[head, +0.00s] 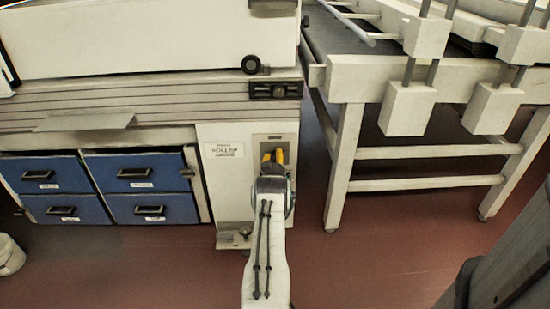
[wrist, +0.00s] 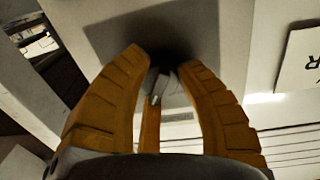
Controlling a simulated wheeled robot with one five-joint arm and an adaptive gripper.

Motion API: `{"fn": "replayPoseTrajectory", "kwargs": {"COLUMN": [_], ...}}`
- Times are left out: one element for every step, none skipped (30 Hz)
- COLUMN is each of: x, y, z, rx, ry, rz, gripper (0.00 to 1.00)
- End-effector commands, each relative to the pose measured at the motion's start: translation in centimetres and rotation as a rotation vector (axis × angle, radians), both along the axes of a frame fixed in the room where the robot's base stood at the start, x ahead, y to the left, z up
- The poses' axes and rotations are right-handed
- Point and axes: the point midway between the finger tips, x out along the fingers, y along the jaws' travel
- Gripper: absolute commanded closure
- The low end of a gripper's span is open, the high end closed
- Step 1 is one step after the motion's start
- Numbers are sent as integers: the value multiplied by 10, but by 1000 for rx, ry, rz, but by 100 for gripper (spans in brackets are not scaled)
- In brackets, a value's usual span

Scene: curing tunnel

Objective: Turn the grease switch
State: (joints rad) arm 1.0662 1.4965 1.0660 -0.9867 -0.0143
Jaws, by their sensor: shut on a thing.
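The grease switch (wrist: 157,87) shows in the wrist view as a small metallic grey piece between my fingertips, on a pale panel. My gripper (head: 273,156) has yellow-orange fingers and reaches the recessed plate on the white cabinet front in the head view. In the wrist view my gripper (wrist: 165,75) is shut on the switch, with fingers on both sides and one behind. The fingers hide the switch in the head view, and much of it is in dark shadow in the wrist view. I cannot tell its turned angle.
A label (head: 224,150) is on the cabinet left of the plate. Blue drawers (head: 135,172) are further left. A white-legged conveyor frame (head: 345,165) stands close on the right. A white bucket (head: 10,255) is at the far left. The red floor (head: 390,255) is open at front right.

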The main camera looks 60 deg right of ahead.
Motion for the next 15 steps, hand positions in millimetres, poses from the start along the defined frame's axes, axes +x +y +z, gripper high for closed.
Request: {"fn": "replayPoseTrajectory", "kwargs": {"x": [3,3,3,3,3,4,4,4,4,4,4,4,4,4,4], "y": [-1,-1,-1,-1,-2,-2,-2,-2,-2,-2,-2,-2,-2,-2,-2], "z": [4,3,2,1,2,1,1,2,2,2,2,3,3,3,3], "rx": [-13,-15,-18,-20,-25,-30,-33,-37,-41,-44,-48,-52,-55,-57,-61], "ry": [-4,-2,3,6,10,17,21,24,30,35,40,45,50,54,60], "rz": [2,2,2,2,2,2,2,2,4,4,4,4,4,4,4], "gripper": [99,99,99,99,99,99,99,99,99,99,99,99,99,99,99]}}
